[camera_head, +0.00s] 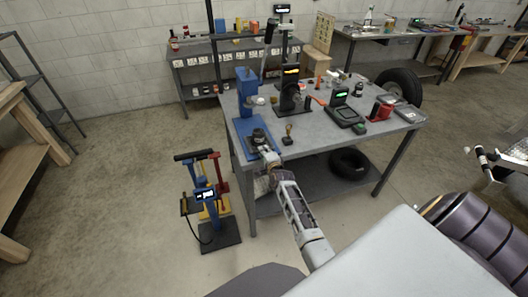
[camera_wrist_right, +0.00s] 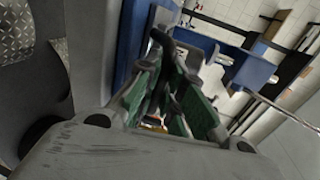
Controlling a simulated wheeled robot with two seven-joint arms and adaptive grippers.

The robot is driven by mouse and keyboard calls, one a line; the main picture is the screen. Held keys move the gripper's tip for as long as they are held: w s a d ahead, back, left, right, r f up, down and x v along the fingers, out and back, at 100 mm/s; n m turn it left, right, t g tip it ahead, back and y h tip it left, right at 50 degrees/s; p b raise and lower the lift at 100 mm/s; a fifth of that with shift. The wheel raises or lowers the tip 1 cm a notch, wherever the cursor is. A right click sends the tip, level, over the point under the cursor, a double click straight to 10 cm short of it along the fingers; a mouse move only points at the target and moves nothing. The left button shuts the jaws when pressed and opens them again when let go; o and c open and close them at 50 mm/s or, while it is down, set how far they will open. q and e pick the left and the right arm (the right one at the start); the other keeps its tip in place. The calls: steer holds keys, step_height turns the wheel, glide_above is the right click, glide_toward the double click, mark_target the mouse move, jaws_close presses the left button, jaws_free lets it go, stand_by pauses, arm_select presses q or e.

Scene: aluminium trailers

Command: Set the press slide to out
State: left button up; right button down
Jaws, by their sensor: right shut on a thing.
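The blue press (camera_head: 246,98) stands at the near left corner of the grey workbench, with its blue base plate (camera_head: 240,147) reaching toward the front edge. My right gripper (camera_head: 264,149) is at the front of that base, at the dark round part of the press slide (camera_head: 258,136). In the right wrist view, the green-padded fingers (camera_wrist_right: 168,92) are closed around a dark part (camera_wrist_right: 160,48) in front of the blue press body (camera_wrist_right: 132,40). The fingers partly hide what they hold. My left gripper is not in view.
The workbench (camera_head: 330,148) also holds a black device with an orange display (camera_head: 290,90), a black scale (camera_head: 345,115) and a red item (camera_head: 383,108). A small brass-coloured piece (camera_head: 289,138) is near the gripper. A blue-and-red stand (camera_head: 207,200) is left of the bench.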

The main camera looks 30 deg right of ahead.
steer(key=c, duration=1.9)
jaws_free()
steer(key=shift+s+f, duration=0.15)
steer(key=shift+f, duration=0.2)
steer(key=shift+o, duration=0.4)
steer(key=shift+s+r, duration=0.15)
steer(key=shift+r, duration=0.1)
steer(key=v, duration=1.2)
